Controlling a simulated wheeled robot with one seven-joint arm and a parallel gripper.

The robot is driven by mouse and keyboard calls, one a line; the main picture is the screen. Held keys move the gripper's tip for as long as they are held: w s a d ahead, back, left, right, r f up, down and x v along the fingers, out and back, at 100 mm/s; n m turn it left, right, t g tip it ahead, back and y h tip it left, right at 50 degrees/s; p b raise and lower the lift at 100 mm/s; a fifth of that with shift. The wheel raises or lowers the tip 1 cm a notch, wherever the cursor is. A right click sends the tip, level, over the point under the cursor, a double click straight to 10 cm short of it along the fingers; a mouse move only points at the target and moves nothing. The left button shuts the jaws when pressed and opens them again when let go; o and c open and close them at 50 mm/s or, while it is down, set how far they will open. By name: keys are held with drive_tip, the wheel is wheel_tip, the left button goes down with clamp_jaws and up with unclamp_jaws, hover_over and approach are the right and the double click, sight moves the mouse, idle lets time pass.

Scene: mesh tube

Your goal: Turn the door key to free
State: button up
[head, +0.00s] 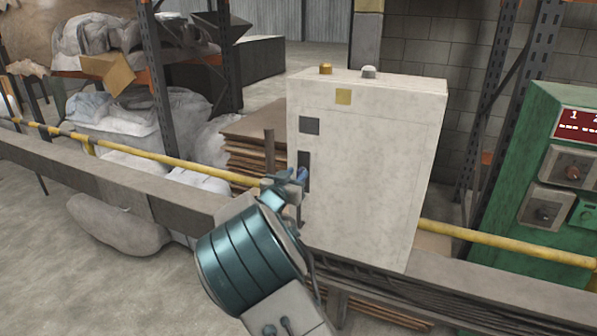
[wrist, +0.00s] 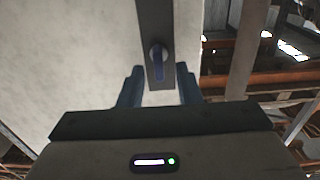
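The door key (wrist: 157,68) shows in the wrist view as a blue grip on a round grey boss, hanging straight down. It sits on a dark upright plate (wrist: 154,20) on the pale cabinet (wrist: 70,50). My gripper (wrist: 160,78) is open, with one dark blue finger on each side of the key's lower end and a gap on both sides. In the head view my gripper (head: 292,182) is at the left part of the cabinet (head: 375,165), in front of the dark plate (head: 304,160). There the arm and fingers hide the key.
An amber lamp (head: 326,69) and a grey one (head: 368,72) sit on the cabinet. A yellow rail (head: 150,155) runs behind a grey beam (head: 110,180). A green control box (head: 550,170) stands at right. Stacked brown boards (head: 255,140) lie left of the cabinet.

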drive_tip(key=shift+x, duration=1.3)
clamp_jaws()
